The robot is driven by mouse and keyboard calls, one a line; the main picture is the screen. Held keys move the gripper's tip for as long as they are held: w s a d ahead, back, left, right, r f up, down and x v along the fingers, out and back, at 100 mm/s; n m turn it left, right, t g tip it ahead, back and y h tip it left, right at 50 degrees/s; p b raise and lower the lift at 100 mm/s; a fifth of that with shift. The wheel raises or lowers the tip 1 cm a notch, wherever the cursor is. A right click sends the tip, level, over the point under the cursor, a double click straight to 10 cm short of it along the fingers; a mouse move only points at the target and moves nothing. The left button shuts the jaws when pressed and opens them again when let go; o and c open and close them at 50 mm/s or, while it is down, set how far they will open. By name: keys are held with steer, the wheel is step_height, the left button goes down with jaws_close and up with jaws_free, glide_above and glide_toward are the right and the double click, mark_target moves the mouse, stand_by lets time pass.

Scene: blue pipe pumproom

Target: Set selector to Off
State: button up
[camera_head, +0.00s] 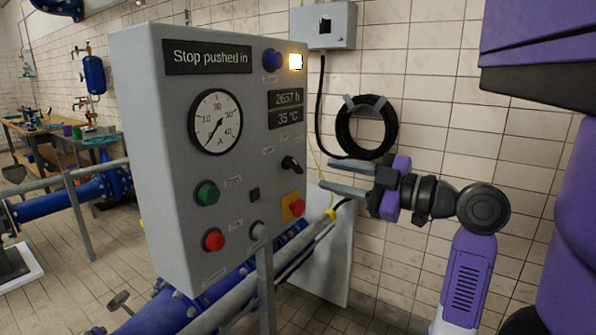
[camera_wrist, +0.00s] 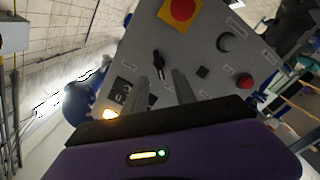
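The black selector knob (camera_head: 291,163) sits on the right part of the grey panel's front face. In the head view its handle is tilted, with its upper end to the left. In the wrist view the selector (camera_wrist: 158,60) appears just past the tip of the left finger. My gripper (camera_head: 323,173) is to the right of the selector and apart from it. Its two fingers are spread with a gap between them and nothing held. The fingers also show in the wrist view (camera_wrist: 170,78), pointing at the panel. The selector's position labels are too small to read.
The grey control panel (camera_head: 165,140) carries a sign reading "Stop pushed in", a gauge (camera_head: 215,122), a green button (camera_head: 207,193), a red button (camera_head: 214,240) and a red emergency stop on yellow (camera_head: 297,206). A coiled black hose (camera_head: 366,127) hangs behind. Blue pipes run below.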

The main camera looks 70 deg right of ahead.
mark_target(299, 167)
steer(key=p+x, duration=0.1)
steer(key=x, duration=0.6)
steer(key=shift+w+d, duration=0.2)
steer(key=shift+w, duration=0.1)
jaws_close()
